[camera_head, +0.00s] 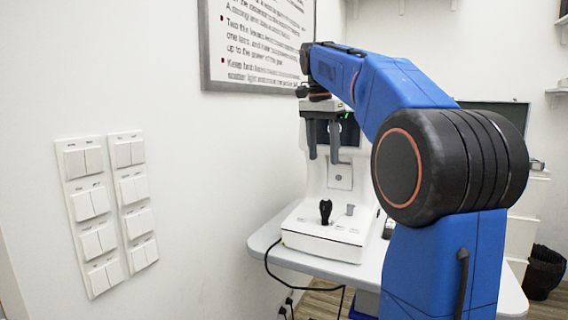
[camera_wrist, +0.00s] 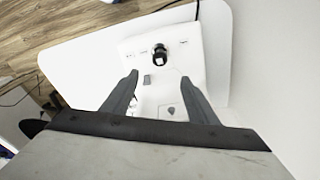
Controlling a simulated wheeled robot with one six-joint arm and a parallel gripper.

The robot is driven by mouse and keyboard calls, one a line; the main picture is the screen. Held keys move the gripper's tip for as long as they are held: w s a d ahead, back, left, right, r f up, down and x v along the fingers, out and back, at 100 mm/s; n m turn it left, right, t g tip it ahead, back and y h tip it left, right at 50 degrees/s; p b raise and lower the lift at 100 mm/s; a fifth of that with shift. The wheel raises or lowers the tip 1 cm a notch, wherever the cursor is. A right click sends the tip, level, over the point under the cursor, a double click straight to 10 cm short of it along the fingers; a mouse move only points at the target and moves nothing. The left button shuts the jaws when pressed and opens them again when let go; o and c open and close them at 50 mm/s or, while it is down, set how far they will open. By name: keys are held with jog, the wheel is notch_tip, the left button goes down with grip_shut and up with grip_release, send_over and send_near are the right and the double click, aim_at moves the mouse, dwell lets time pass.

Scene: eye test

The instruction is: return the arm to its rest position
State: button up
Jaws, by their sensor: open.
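My blue arm (camera_head: 400,95) rises at the right of the head view and bends over to the left. My gripper (camera_head: 323,141) hangs at its end, fingers pointing down, in front of the white eye-test machine (camera_head: 310,242). In the wrist view my gripper (camera_wrist: 158,92) has its two grey fingers spread wide with nothing between them. Below them lies the machine's white base (camera_wrist: 133,50) with a black joystick (camera_wrist: 160,54) and a small grey knob (camera_wrist: 147,80). The joystick (camera_head: 325,211) stands upright in the head view, apart from the fingers.
The machine stands on a white table (camera_head: 262,240) with black cables hanging off its edge. Two columns of light switches (camera_head: 90,215) are on the left wall. A framed text board (camera_head: 258,45) hangs behind my arm's end. A black bin (camera_head: 543,272) is at the right.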

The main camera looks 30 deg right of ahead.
jog(key=s+a+f+n+t, duration=0.1)
jog(key=s+a+f+n, duration=0.4)
jog(key=s+f, duration=0.4)
jog(key=s+a+f+n+t+y, duration=0.1)
jog(key=s+a+f+n, duration=0.4)
jog(key=s+f, duration=0.5)
jog(key=s+a+f+n+t, duration=0.2)
jog(key=s+a+f+n, duration=0.3)
jog(key=f, duration=1)
jog(key=s+a, duration=0.2)
jog(key=s, duration=0.2)
jog(key=shift+s, duration=0.15)
jog(key=shift+r, duration=0.1)
dwell(1.0)
